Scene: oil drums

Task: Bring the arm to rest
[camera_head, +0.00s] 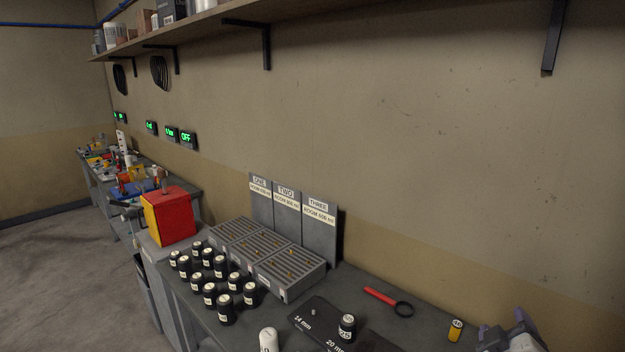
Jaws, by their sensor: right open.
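My right gripper (508,338) shows at the bottom right corner, partly cut off by the picture's lower edge. It is grey and white, open, and I see nothing held in it. It is at the right end of the grey workbench (375,278), to the right of a small yellow-and-black cylinder (455,330) and apart from it. The rest of the right arm is out of the picture. My left gripper is not in view.
Several black drums (226,308) stand at the bench's front left, before slotted grey trays (290,271) and signs (286,212). One black drum (347,327) stands on a dark marked plate (318,316). A red-handled ring tool (381,296) lies behind. A red-yellow box (169,217) stands left.

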